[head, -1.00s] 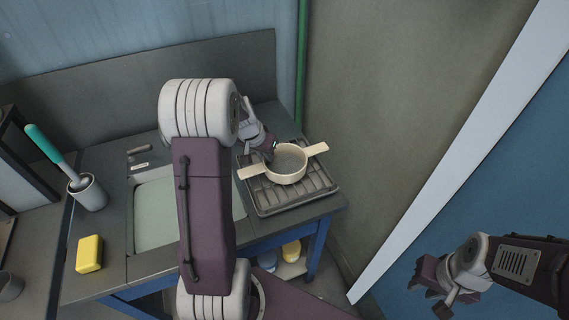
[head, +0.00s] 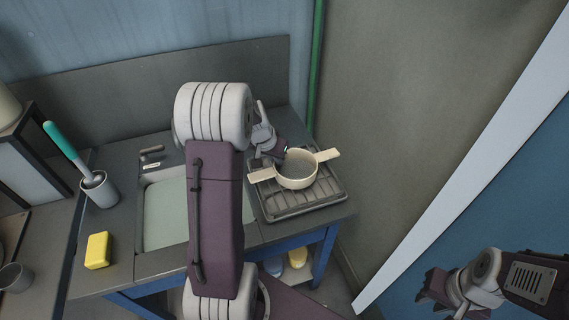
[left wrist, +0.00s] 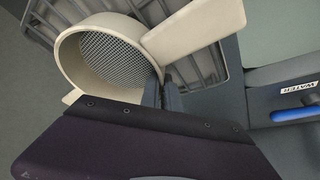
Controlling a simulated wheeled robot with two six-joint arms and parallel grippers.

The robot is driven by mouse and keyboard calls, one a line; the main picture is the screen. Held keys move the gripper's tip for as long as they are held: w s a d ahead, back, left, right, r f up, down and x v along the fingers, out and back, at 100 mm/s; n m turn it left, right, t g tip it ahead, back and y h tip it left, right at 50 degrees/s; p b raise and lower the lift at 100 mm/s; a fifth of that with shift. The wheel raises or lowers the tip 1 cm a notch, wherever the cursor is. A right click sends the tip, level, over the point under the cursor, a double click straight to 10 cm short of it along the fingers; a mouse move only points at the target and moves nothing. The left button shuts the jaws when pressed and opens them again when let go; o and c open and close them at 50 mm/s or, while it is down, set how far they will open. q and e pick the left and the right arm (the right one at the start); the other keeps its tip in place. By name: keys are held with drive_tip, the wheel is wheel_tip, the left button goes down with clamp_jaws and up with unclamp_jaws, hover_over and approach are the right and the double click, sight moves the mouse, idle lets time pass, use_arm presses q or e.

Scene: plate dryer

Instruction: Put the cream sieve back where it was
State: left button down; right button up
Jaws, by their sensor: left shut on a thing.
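The cream sieve (head: 297,174) is a round cream ring with a mesh bottom and two flat handles on opposite sides. It is over the dark ribbed drying rack (head: 308,205) at the right end of the counter. My left gripper (head: 281,154) is shut on its rim from the far left side. In the left wrist view the two fingers (left wrist: 161,92) pinch the sieve wall (left wrist: 73,68) beside one handle. I cannot tell whether the sieve touches the rack. My right gripper (head: 436,291) hangs apart at lower right, empty, with its fingers spread.
A sink (head: 165,215) lies left of the rack, partly behind my left arm. A yellow sponge (head: 98,250) and a grey cup (head: 100,190) holding a teal-handled brush (head: 62,146) stand on the left. A wall (head: 400,100) closes off the right side.

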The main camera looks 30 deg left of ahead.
use_arm(q)
drive_tip(key=shift+r, duration=0.5)
wheel_tip(320, 180, up, 3)
drive_tip(key=shift+w+a+f+p, duration=0.1)
drive_tip(key=shift+p, duration=0.25)
drive_tip(key=w+d+r, duration=0.2)
drive_tip(key=d+r, duration=0.1)
drive_tip(key=d, duration=0.2)
drive_tip(key=w+d+r+p, duration=0.1)
drive_tip(key=w+d+r, duration=0.1)
drive_tip(key=d+r, duration=0.2)
drive_tip(key=shift+w+d, duration=0.25)
drive_tip(key=shift+d, duration=0.7)
